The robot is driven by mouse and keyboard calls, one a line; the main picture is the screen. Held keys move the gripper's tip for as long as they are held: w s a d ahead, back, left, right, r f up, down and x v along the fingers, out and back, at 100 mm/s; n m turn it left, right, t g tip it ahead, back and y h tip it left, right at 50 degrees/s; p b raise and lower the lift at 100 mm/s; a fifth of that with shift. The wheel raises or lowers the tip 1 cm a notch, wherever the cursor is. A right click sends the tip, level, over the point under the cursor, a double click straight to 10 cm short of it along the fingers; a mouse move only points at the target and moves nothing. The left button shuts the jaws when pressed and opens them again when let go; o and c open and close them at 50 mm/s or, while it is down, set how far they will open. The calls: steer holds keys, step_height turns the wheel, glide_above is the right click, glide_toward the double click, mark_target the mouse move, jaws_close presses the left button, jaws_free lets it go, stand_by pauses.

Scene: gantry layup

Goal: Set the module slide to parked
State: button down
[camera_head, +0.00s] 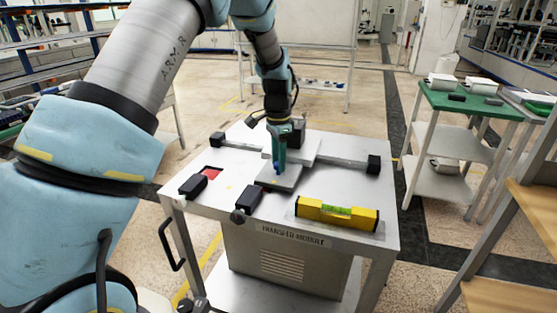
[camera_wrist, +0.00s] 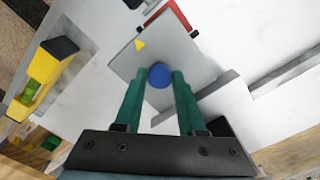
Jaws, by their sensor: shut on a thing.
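The module slide is a flat grey plate (camera_head: 285,180) with an upright blue knob (camera_head: 277,169), at the front of a long rail (camera_head: 340,161) on a white cart top. In the wrist view the plate (camera_wrist: 190,55) bears a yellow triangle (camera_wrist: 139,44) near its upper left edge. My gripper (camera_head: 279,160) points down from above, its green fingers shut on the blue knob (camera_wrist: 160,75). A red patch (camera_head: 211,173) lies left of the plate. In the wrist view a red edge (camera_wrist: 180,15) shows just beyond the plate's upper corner. The fingers hide part of the knob.
Black blocks cap the rail's left (camera_head: 217,139) and right (camera_head: 374,164) ends. Two more black blocks (camera_head: 193,186) (camera_head: 248,200) stand at the front left. A yellow spirit level (camera_head: 337,212) lies front right. A green-topped table (camera_head: 470,103) stands apart at right.

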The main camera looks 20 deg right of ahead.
steer(key=w+a, duration=0.9)
steer(key=shift+a, duration=0.25)
steer(key=c, duration=0.5)
jaws_free()
steer(key=shift+r, duration=0.1)
step_height(320, 180, up, 11)
steer(key=b, duration=0.2)
steer(key=s+a+f+n, duration=0.1)
steer(key=s+a+n, duration=0.25)
steer(key=a, duration=0.35)
steer(key=s+a+f+n, duration=0.15)
steer(key=a+n, duration=0.25)
steer(key=a, duration=0.4)
steer(key=s+a+f+n+t, duration=0.1)
steer(key=s+a+f+n, duration=0.1)
steer(key=s+a+n, duration=0.7)
steer(key=s+a, duration=0.3)
steer(key=s, duration=0.3)
steer(key=shift+f+t, duration=0.3)
steer(key=shift+f, duration=0.1)
